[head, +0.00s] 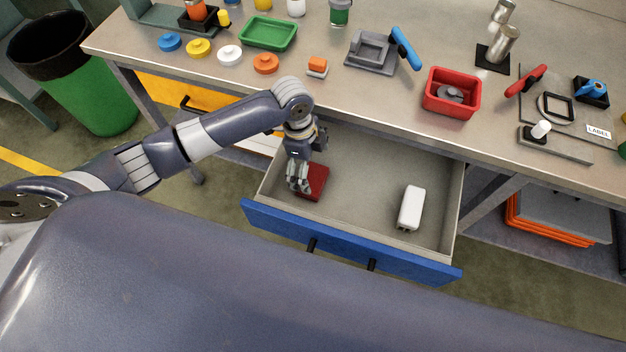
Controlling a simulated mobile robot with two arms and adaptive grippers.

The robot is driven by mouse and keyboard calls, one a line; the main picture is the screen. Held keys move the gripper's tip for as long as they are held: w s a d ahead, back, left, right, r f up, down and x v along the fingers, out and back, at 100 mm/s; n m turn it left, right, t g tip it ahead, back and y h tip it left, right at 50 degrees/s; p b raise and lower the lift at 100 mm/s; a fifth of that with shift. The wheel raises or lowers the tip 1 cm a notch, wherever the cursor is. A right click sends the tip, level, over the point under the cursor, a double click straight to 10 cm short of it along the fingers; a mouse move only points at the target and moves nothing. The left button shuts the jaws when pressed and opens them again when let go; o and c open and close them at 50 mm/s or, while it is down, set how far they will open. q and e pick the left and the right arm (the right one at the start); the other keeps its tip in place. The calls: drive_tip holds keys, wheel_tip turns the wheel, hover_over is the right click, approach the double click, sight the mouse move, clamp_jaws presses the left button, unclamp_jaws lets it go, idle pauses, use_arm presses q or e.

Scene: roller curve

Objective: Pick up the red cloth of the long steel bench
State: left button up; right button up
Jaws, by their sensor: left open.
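The red cloth (317,180) lies folded in the left part of an open drawer (355,180) under the long steel bench (400,110). My left gripper (298,187) points down into the drawer, over the left edge of the cloth. It is open, and its fingers hide part of the cloth. I cannot tell whether the fingertips touch it. My right gripper is not in view.
A white block-like object (410,207) lies in the right part of the drawer. The drawer has a blue front (350,243) with dark handles. On the bench stand a red bin (452,92), a green tray (268,34) and several small parts. A green waste bin (85,85) stands at the left.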

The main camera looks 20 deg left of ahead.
sight(312, 178)
use_arm(q)
drive_tip(key=f, duration=0.4)
drive_tip(key=shift+s+d+f, duration=0.15)
drive_tip(key=shift+s+d, duration=0.05)
drive_tip(key=shift+s, duration=0.05)
drive_tip(key=c, duration=0.9)
drive_tip(key=shift+c, duration=0.2)
wheel_tip(312, 178, up, 28)
drive_tip(key=shift+o, duration=0.7)
drive_tip(key=shift+c, duration=0.3)
